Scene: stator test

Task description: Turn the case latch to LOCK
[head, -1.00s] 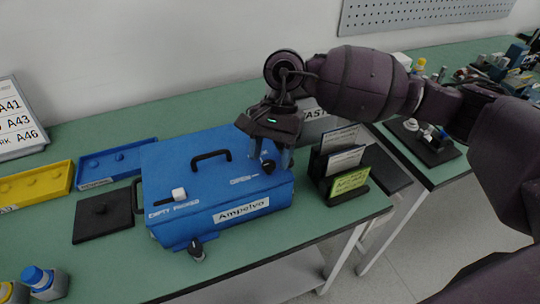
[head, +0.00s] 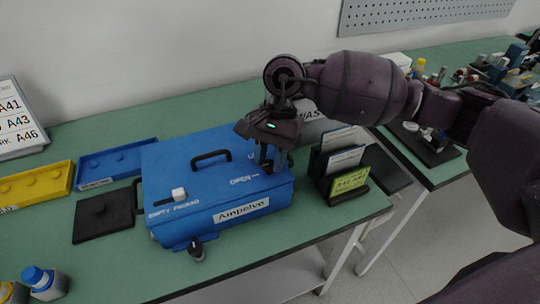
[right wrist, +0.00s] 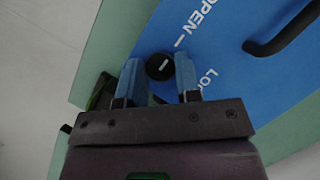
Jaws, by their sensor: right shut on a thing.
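The blue case (head: 180,208) stands on the green bench with its lid down. Its black latch knob (right wrist: 160,66) shows between the fingers of my right gripper (right wrist: 158,82) in the right wrist view. A small white mark shows on the knob; which way it points is hard to tell. The OPEN label (right wrist: 200,18) and its white line lie above the knob, and the LOCK label (right wrist: 208,78) is partly hidden by a finger. In the head view my right gripper (head: 270,160) reaches down at the case's right end, shut on the knob. My left gripper is not in view.
A black carry handle (head: 210,157) and a white slider (head: 179,194) are on the lid. A black card holder (head: 325,172) stands close to the right of the case. Blue (head: 117,175) and yellow trays (head: 40,202) lie to the left.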

